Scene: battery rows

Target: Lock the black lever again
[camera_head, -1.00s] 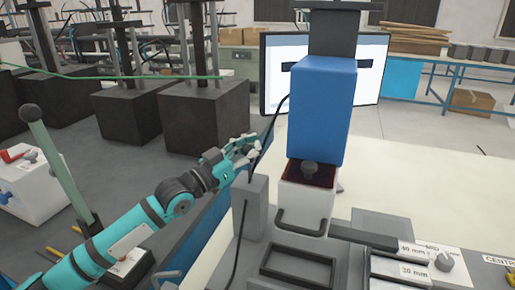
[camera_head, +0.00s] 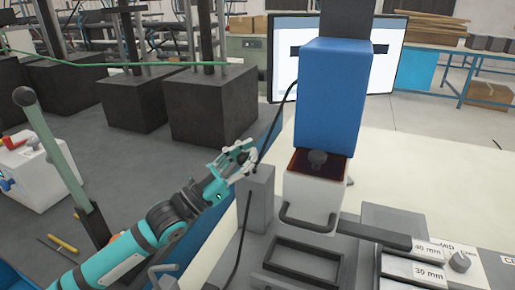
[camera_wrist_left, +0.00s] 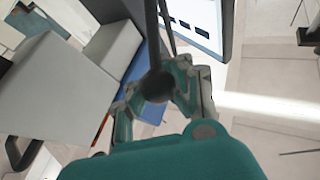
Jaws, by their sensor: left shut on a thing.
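The black lever shows in the left wrist view as a dark round knob (camera_wrist_left: 158,86) on a thin black rod. The knob sits between the fingers of my left gripper (camera_wrist_left: 155,95). In the head view my left gripper (camera_head: 238,162) is shut at the upper left of a grey block (camera_head: 256,198), beside a thin black line running up to the blue housing (camera_head: 330,98). The knob cannot be made out there. My right gripper is not in view.
Dark blocks (camera_head: 212,105) stand behind my left arm. A monitor (camera_head: 385,60) is behind the housing.

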